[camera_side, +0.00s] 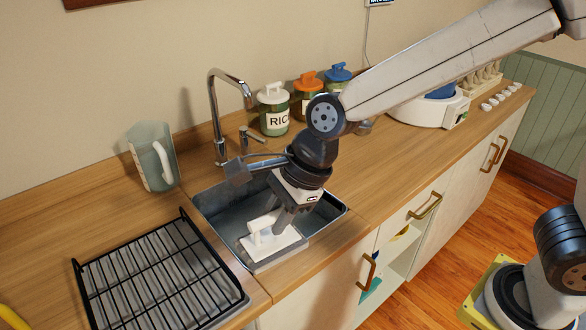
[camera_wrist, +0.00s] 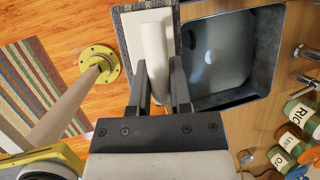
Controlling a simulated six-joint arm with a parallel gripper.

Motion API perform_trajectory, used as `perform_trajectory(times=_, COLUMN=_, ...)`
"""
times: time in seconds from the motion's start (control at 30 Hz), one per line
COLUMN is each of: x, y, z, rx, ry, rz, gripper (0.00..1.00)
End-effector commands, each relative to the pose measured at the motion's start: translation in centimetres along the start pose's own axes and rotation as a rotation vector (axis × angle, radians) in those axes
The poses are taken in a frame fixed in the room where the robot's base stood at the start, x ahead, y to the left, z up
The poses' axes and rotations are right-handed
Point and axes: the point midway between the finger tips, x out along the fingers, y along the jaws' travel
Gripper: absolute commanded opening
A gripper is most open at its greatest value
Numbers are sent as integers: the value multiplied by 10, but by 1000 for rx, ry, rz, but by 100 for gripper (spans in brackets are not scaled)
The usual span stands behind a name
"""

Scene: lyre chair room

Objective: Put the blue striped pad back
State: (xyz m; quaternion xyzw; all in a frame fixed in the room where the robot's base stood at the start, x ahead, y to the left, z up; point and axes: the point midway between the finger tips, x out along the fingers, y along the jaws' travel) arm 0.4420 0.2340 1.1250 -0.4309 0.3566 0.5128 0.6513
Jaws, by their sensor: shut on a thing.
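A flat white pad (camera_side: 285,240) with an upright white handle (camera_side: 263,222) is at the front part of the metal sink (camera_side: 225,205). I cannot tell whether it rests on the sink or hangs just above it. My gripper (camera_side: 282,218) points down and is shut on the handle. In the wrist view the handle (camera_wrist: 155,50) is between the two fingers of my gripper (camera_wrist: 158,75), and the white plate of the pad (camera_wrist: 131,35) shows beside it. No blue stripes show on the pad; its underside is hidden.
A black wire rack (camera_side: 150,270) lies left of the sink. A clear jug (camera_side: 153,157), a tap (camera_side: 214,110) and lidded jars (camera_side: 273,110) stand behind. A white appliance (camera_side: 425,108) is farther right. Counter right of the sink (camera_side: 375,180) is mostly clear.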

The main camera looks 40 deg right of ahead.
Motion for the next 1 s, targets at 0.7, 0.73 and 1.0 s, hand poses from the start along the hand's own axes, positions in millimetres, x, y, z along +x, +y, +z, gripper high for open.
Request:
perform_trajectory(times=0.7, x=4, y=34, z=18, rx=-95, ry=-20, rz=40, gripper=0)
perform_trajectory(times=0.73, x=6, y=32, z=20, rx=-95, ry=-21, rz=40, gripper=0)
perform_trajectory(times=1.0, x=30, y=12, z=29, rx=-94, ry=-20, rz=40, gripper=0)
